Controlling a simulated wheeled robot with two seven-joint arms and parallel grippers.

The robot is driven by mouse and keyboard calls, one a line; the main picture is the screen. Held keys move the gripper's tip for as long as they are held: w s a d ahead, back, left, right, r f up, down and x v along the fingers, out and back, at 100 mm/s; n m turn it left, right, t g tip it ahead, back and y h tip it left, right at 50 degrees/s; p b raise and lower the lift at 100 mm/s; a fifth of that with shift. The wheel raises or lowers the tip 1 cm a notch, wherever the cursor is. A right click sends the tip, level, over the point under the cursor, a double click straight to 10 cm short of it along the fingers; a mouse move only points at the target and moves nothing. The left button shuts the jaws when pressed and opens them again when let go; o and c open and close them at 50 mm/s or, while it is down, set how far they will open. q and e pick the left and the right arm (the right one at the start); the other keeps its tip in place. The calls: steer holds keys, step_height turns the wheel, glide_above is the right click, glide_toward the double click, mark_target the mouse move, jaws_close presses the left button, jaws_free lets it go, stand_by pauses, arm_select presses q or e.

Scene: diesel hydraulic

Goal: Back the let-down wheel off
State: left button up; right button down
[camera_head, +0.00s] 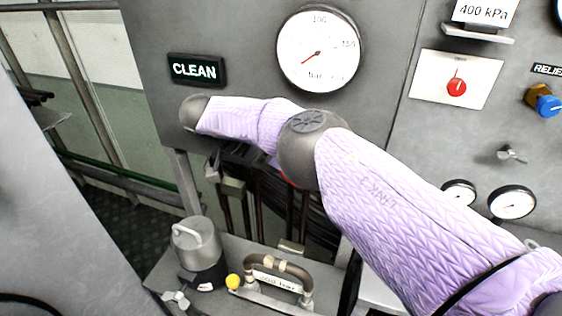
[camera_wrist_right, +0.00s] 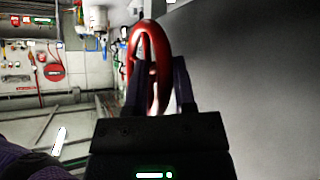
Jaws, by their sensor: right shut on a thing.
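The red let-down wheel (camera_wrist_right: 147,34) shows in the right wrist view, seen nearly edge-on. My right gripper (camera_wrist_right: 162,66) is shut on its rim, with one dark finger on each side. In the head view my lilac right arm reaches across the panel and hides the right gripper. A small sliver of red shows just under the arm's grey joint there; I cannot tell whether it is part of the wheel. My left gripper is in neither view.
The grey panel carries a large dial gauge (camera_head: 318,50), a CLEAN sign (camera_head: 196,70) and a red-knobbed selector (camera_head: 456,88). Below stand a metal canister (camera_head: 196,246) and a curved handle (camera_head: 279,266). A blue valve knob (camera_head: 548,106) is at the right edge.

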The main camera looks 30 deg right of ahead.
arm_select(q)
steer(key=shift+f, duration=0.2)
arm_select(e)
steer(key=shift+f, duration=0.1)
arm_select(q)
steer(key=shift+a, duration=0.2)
arm_select(e)
steer(key=shift+h, duration=0.3)
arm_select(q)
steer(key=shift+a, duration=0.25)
